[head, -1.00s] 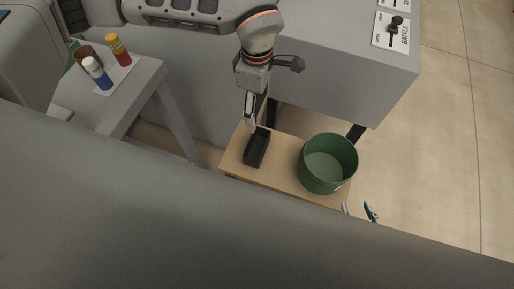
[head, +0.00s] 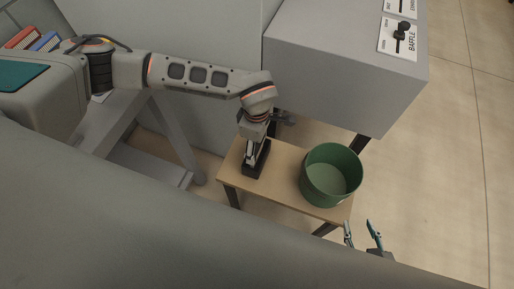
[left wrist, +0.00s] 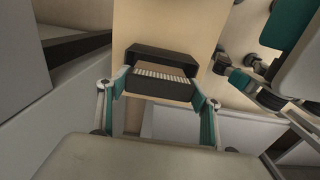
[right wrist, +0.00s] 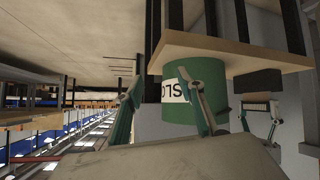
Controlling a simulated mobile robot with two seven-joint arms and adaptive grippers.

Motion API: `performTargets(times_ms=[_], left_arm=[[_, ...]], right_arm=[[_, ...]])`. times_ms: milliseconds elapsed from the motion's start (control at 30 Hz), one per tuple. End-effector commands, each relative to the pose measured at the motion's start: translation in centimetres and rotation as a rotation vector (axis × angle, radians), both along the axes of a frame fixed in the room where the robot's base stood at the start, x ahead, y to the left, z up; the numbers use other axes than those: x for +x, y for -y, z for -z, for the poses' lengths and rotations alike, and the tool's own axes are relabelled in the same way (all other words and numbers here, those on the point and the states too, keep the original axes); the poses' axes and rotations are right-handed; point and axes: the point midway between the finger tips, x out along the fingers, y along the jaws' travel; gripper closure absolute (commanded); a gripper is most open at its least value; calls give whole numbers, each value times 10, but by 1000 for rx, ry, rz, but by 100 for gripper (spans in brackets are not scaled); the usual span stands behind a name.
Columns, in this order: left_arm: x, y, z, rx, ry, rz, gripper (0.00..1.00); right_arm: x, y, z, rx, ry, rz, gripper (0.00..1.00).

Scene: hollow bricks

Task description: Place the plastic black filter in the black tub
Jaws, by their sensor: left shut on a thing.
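The black tub (head: 250,171) sits on the left part of the small wooden table. It also shows in the left wrist view (left wrist: 158,52) and in the right wrist view (right wrist: 257,82). My left gripper (head: 256,158) points down at the tub. In the left wrist view its two fingers (left wrist: 159,84) close on the sides of a black piece with a pale ridged strip, which looks like the black filter (left wrist: 160,87). The filter is at the tub's mouth; how deep it sits is hard to tell. My right gripper (head: 361,236) is open and empty near the table's front right corner.
A green bucket (head: 331,175) stands on the wooden table (head: 277,188), right of the tub. A grey cabinet (head: 345,70) with a BAFFLE lever panel stands behind. A grey stand (head: 165,170) is at left. Bare table lies between tub and bucket.

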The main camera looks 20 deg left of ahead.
Motion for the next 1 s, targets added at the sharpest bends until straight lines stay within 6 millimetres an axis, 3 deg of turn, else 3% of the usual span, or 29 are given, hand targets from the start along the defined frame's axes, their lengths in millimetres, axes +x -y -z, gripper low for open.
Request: performTargets(times_ms=[33, 167, 567, 600, 667, 1000], left_arm=[[-3, 0, 13, 0, -8, -1, 61], [-2, 0, 29, 1, -7, -1, 61], [-1, 0, 31, 0, -2, 0, 61], [-1, 0, 31, 0, -2, 0, 31], [-1, 0, 31, 0, -2, 0, 19], [-1, 0, 31, 0, -2, 0, 19]], right_arm=[[-3, 0, 7, -1, -10, 0, 62], [-5, 0, 10, -1, -14, -1, 62], [3, -1, -1, 1, 9, -3, 62], [3, -1, -1, 1, 9, -3, 62], [3, -1, -1, 0, 9, -5, 62], [0, 0, 5, -3, -2, -6, 62]])
